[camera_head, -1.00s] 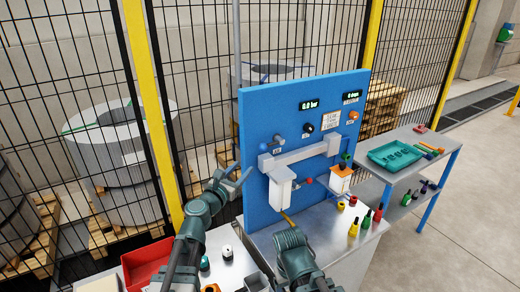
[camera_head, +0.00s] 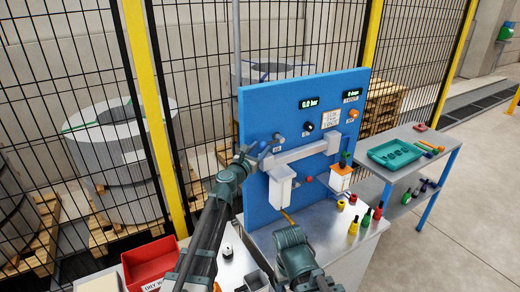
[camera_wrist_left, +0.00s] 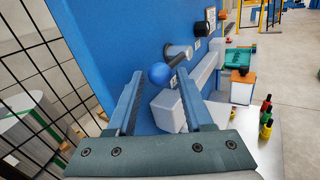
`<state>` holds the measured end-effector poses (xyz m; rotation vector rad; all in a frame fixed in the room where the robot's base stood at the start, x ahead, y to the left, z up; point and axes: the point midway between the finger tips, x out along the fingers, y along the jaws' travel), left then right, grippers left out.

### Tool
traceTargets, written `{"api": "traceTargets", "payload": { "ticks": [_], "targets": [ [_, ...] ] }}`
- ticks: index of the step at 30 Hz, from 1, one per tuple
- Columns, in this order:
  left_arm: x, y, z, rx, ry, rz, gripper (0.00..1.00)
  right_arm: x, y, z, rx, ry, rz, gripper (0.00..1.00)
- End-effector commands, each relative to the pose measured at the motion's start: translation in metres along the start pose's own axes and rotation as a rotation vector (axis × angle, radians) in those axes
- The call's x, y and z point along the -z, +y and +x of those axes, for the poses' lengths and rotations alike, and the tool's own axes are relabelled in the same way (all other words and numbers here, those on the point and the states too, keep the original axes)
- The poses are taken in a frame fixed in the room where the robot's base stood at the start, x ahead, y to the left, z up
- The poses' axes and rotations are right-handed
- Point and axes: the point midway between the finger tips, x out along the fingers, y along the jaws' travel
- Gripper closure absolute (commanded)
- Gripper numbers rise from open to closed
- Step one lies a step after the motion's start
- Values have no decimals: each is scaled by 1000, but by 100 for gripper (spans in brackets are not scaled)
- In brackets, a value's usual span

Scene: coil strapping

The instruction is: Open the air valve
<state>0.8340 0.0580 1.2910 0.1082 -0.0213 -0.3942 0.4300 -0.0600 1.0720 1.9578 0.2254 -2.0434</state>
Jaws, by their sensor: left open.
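The air valve (camera_head: 277,138) is a grey fitting on the left part of the blue panel, with a lever ending in a blue ball knob. In the left wrist view its grey body (camera_wrist_left: 178,54) and the blue knob (camera_wrist_left: 159,73) show clearly. My left gripper (camera_head: 250,154) is open beside the valve. In the left wrist view the knob appears between the open fingertips (camera_wrist_left: 159,75); I cannot tell whether they touch it. My right arm (camera_head: 291,252) is low in front of the panel; its jaw opening cannot be made out.
The blue panel (camera_head: 256,200) carries a 0.0 bar display (camera_head: 308,103), knobs and grey housings. Several colored bottles (camera_head: 365,219) stand on the metal bench to the right. A red bin (camera_head: 150,260) is at lower left. A mesh fence (camera_head: 205,60) stands behind.

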Motion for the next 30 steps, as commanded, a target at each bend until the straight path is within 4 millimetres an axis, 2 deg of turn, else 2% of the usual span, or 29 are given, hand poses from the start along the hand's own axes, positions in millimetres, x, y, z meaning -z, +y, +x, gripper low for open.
{"api": "traceTargets", "payload": {
  "ticks": [10,11,19,30],
  "targets": [
    [0,0,3,0,0,0,48,0,0,0,0,0,0,24],
    [0,0,3,0,0,0,52,0,0,0,0,0,0,24],
    [0,0,3,0,0,0,100,0,0,0,0,0,0,24],
    [0,0,3,0,0,0,100,0,0,0,0,0,0,24]
  ]
}}
